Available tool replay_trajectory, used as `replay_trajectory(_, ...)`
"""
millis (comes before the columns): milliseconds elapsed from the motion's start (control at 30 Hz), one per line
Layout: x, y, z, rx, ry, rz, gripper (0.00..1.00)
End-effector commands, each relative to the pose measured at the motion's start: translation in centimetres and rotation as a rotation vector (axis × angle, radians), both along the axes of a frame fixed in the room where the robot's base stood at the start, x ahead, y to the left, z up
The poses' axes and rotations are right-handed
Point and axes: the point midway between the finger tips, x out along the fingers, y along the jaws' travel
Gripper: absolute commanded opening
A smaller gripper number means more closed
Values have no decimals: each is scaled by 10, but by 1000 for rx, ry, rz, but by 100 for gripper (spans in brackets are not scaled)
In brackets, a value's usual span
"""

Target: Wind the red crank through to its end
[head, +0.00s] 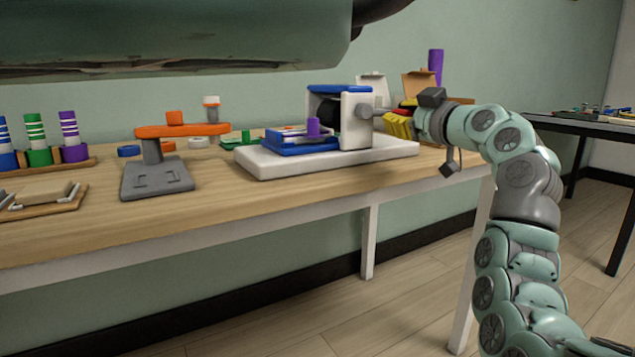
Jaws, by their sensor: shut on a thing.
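A machine with a blue and white housing (340,112) stands on a white base (385,153) on the workbench. My gripper (410,119) reaches in from the right, beside this hub, and is shut. A small red part (408,103), which looks like the red crank, shows right at the jaws. Yellow pieces there overlap it in the picture. The jaws and most of the crank are hidden, so its angle cannot be told.
Left of the machine, an orange lever (183,130) sits on a grey stand (157,180). Coloured cylinders (70,135) stand in a rack at far left. Open cardboard boxes (418,82) and a purple post (435,66) are behind my gripper. The bench front (270,205) is clear.

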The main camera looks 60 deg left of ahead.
Motion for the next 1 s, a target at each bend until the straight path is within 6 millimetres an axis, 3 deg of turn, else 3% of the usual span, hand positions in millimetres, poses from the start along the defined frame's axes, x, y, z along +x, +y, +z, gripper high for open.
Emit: replay_trajectory(1000,-18,2,53,-71,-902,3,0)
